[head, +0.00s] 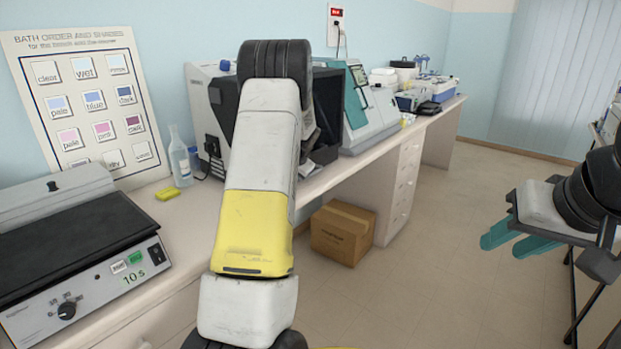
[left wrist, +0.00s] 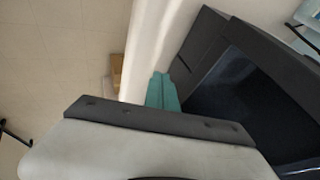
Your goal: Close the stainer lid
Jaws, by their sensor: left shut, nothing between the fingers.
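The stainer (head: 204,112), a pale grey bench machine with dark parts, stands against the wall, and my left arm hides its middle. A dark, upright panel (head: 328,98) shows just right of the arm; I cannot tell for sure whether it is the lid. In the left wrist view, a large dark framed surface (left wrist: 245,85) lies right of my left gripper (left wrist: 162,88). The gripper's teal fingers are shut and empty, close beside the dark frame; contact is unclear. In the head view that gripper is hidden behind the arm. My right gripper (head: 514,241) is open and empty, over the floor.
A hot plate (head: 75,245) stands on the near left bench. A teal-and-white instrument (head: 372,118) stands right of the stainer. A cardboard box (head: 342,232) sits on the floor, which is otherwise mostly clear.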

